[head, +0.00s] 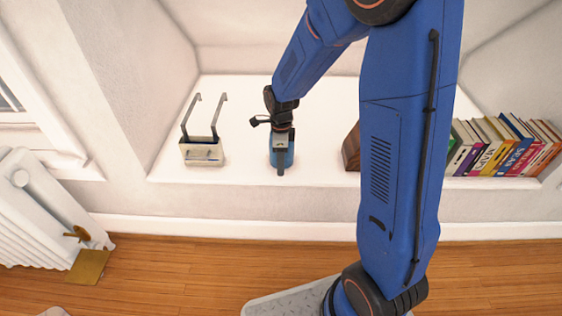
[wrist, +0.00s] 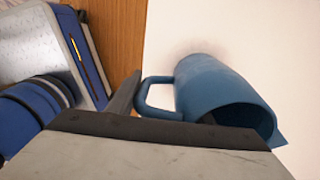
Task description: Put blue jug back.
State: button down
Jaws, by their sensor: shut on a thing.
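The blue jug (head: 289,158) is at the white ledge, mostly hidden under my gripper (head: 281,158) in the head view. In the wrist view the jug (wrist: 215,85) shows its side, its open mouth at the lower right and its loop handle on the left. My gripper (wrist: 150,108) is shut on the jug at its handle side; one dark finger shows just left of the handle. The exact grip is partly hidden by the gripper body. I cannot tell whether the jug's base touches the ledge.
A cream holder with two upright dark prongs (head: 202,152) stands left of the jug on the ledge (head: 240,110). A brown wooden object (head: 351,148) and a row of books (head: 500,147) stand to the right, partly behind my arm. A white radiator (head: 40,215) is at lower left.

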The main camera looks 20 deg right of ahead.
jog(key=c, duration=0.9)
grip_release()
